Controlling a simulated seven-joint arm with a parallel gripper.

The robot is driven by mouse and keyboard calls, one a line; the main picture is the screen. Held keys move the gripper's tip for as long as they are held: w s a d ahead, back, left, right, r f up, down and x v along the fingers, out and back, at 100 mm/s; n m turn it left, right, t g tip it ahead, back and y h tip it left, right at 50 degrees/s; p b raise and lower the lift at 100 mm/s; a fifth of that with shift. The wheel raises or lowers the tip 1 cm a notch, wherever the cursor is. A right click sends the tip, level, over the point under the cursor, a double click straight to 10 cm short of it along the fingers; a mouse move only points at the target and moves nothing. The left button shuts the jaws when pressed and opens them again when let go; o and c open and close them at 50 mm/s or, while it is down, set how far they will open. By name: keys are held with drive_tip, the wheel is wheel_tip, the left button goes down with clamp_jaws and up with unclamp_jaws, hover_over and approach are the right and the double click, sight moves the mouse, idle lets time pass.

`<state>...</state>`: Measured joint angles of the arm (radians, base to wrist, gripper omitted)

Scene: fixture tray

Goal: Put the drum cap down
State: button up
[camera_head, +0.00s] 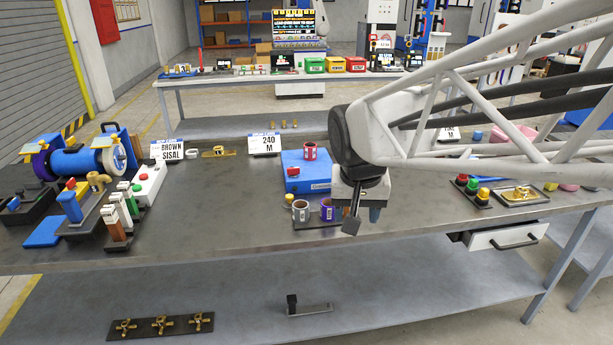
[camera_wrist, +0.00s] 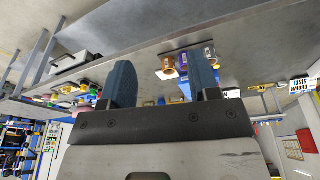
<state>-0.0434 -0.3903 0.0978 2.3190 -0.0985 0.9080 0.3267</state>
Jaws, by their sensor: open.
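My gripper (camera_head: 358,212) is over the middle of the bench, pointing down, with its two blue fingers apart. The wrist view shows nothing held between the fingers (camera_wrist: 161,68). I cannot single out the drum cap for sure. A blue machine (camera_head: 75,163) at the left carries a drum with a pale round disc (camera_head: 119,158) at its right end. A brown-and-white cup-like part (camera_head: 300,211) and a purple one (camera_head: 327,209) stand on a dark tray (camera_head: 312,224) left of my gripper. The brown one also shows in the wrist view (camera_wrist: 167,69).
A red cup-like part (camera_head: 310,151) stands on a blue box (camera_head: 299,177) behind the tray. Signs reading "BROWN SISAL" (camera_head: 167,150) and "240 M" (camera_head: 264,144) stand at the back. Coloured buttons (camera_head: 473,190) sit at the right.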

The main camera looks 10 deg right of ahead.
drive_tip(key=s+f+n, duration=0.2)
drive_tip(key=s+f, duration=0.1)
drive_tip(key=s, duration=1.1)
drive_tip(key=shift+s+d+y, duration=0.25)
drive_tip(key=shift+d+y, duration=0.05)
drive_tip(key=shift+d, duration=0.15)
